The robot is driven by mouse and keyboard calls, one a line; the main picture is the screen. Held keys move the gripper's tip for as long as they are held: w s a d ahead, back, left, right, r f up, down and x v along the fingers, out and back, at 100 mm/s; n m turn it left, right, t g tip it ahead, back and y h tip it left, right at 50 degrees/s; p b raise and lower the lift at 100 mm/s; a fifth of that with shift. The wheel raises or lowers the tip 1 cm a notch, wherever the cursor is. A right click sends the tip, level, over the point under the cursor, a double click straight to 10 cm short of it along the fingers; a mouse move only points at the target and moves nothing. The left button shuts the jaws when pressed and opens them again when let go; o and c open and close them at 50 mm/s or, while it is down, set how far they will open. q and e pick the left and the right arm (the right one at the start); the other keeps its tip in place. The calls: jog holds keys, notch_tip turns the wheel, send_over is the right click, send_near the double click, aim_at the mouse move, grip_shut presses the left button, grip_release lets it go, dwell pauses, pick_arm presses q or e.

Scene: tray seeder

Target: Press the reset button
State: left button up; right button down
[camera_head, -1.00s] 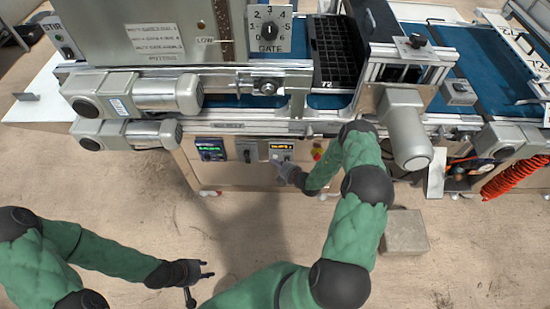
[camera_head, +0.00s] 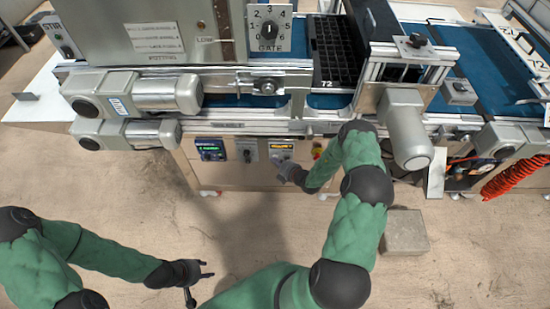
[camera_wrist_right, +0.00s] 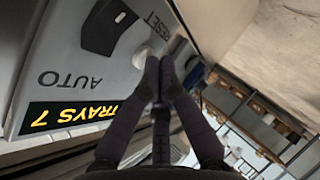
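The reset button (camera_wrist_right: 141,57) is a pale round button beside the word RESET on the grey control panel (camera_wrist_right: 122,72), seen upside down in the right wrist view. My right gripper (camera_wrist_right: 159,62) is shut and empty, its fingertips together right at the button's edge. I cannot tell whether they touch it. In the head view my right gripper (camera_head: 280,163) is at the panel below the machine and hides the button. My left gripper (camera_head: 206,280) is open and empty, low over the floor and well away from the panel.
A black selector switch (camera_wrist_right: 108,28) marked AUTO and a display (camera_wrist_right: 70,115) reading TRAYS 7 are near the button. A red button (camera_head: 318,151) is right of my right gripper. The machine's conveyor holds a black tray (camera_head: 334,52). A grey block (camera_head: 405,231) lies on the floor.

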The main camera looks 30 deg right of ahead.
dwell(0.6)
jog(key=shift+s+a+p, duration=0.2)
jog(key=shift+s+p, duration=0.1)
jog(key=shift+s, duration=0.1)
jog(key=s+a+p, duration=0.2)
jog(key=s+a, duration=0.1)
jog(key=s, duration=0.2)
dwell(0.5)
jog(key=shift+a, duration=0.15)
dwell(0.6)
